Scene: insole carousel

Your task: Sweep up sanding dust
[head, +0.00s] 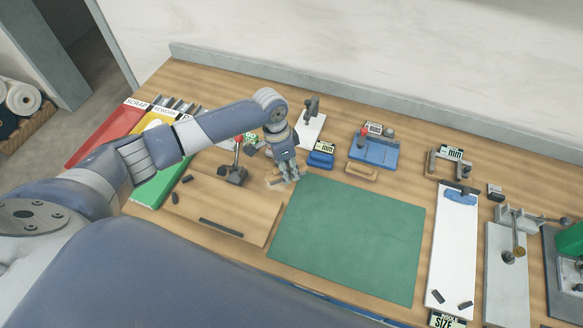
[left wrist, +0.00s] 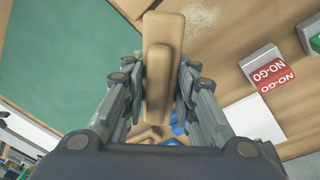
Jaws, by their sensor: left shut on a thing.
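My left gripper (head: 285,172) is over the bench, beside the upper left corner of the green mat. It is shut on a tan wooden block-like tool, probably a hand brush (left wrist: 158,70), which shows between the fingers in the left wrist view. Its bristles cannot be made out. A pale speckled patch that looks like sanding dust (left wrist: 200,14) lies on the wood near the far end of the tool. In the head view I cannot make out the dust. My right gripper is not in view.
The green mat (head: 350,238) is clear. A wooden board (head: 225,205) with black bars lies left of it. A red-knobbed clamp (head: 237,172) stands close left of the gripper. A blue block (head: 321,160) and blue fixture (head: 373,153) stand behind. A red NO-GO block (left wrist: 270,78) is nearby.

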